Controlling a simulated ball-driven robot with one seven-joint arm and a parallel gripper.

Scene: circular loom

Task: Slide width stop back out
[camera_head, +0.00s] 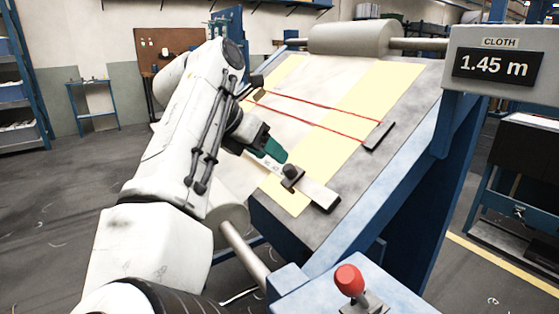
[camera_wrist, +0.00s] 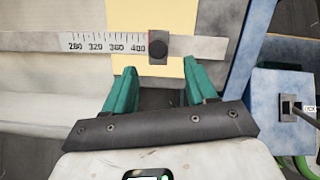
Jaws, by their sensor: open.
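The width stop (camera_wrist: 158,47) is a dark block with a round black knob, sitting on a pale ruler bar (camera_wrist: 205,46) just right of the 400 mark in the wrist view. In the head view the stop (camera_head: 291,179) shows near the bar's lower right part. My gripper (camera_wrist: 160,68) is open, its teal fingers apart and empty. In the wrist view the stop appears just beyond the gap between the fingertips. In the head view my gripper (camera_head: 270,152) is close to the stop; whether it touches is unclear.
The sloping table (camera_head: 400,88) carries yellow strips and two red lines ending at a dark bar (camera_head: 380,137). A display (camera_head: 493,67) reads cloth 1.45 m. A red-knobbed lever (camera_head: 349,280) stands at the front. A roller (camera_head: 350,38) lies across the top.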

